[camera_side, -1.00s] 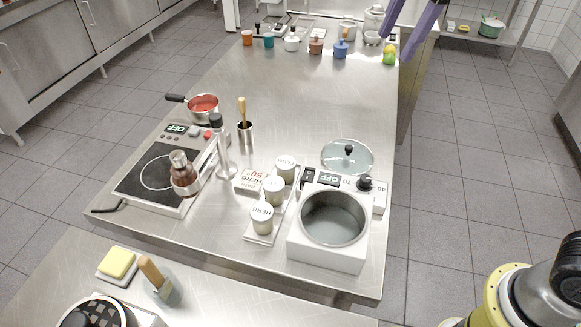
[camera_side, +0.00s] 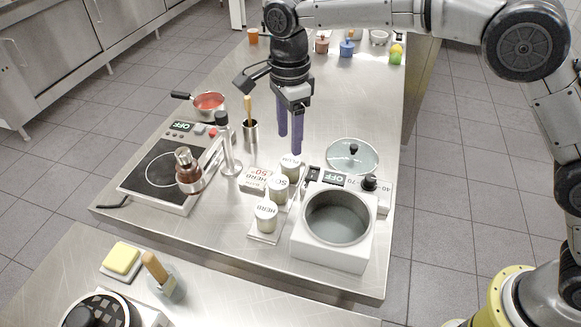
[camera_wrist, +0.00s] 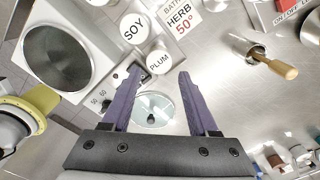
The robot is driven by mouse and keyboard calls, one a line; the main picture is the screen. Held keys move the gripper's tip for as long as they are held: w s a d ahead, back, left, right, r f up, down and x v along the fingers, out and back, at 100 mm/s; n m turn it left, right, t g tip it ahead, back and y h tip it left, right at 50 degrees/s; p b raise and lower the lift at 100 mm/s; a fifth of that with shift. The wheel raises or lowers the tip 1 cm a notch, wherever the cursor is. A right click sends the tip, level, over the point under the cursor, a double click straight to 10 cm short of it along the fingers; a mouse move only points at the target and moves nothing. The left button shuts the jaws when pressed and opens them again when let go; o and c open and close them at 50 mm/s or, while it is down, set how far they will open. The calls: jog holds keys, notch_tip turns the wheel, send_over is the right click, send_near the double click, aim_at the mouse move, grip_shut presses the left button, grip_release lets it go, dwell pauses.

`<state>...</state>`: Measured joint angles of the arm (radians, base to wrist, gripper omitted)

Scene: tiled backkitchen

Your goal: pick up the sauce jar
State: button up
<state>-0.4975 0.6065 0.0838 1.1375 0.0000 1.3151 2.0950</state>
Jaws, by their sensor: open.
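Three small lidded sauce jars stand in a row on a white rack (camera_side: 262,238). Their lids read PLUM (camera_side: 291,163), SOY (camera_side: 278,183) and HERB (camera_side: 265,211). In the wrist view the plum jar (camera_wrist: 158,63) shows between my fingertips and the soy jar (camera_wrist: 134,30) lies just beyond to the left; the herb jar is not clearly seen there. My gripper (camera_side: 290,143) points down with its purple fingers apart and empty, above and behind the plum jar. It also shows in the wrist view (camera_wrist: 158,72). A sign card (camera_wrist: 182,17) reads BATH HERB 50°.
A white water bath (camera_side: 330,255) stands right of the rack, with a glass lid (camera_side: 352,157) behind it. Left are a tap-like stand (camera_side: 228,150), a utensil cup (camera_side: 250,132) and a hotplate (camera_side: 150,190) with a brown bottle (camera_side: 187,170).

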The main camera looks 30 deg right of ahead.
aim_at(290, 161)
jog(key=shift+f, duration=3.9)
jog(key=shift+r, duration=0.1)
grip_shut()
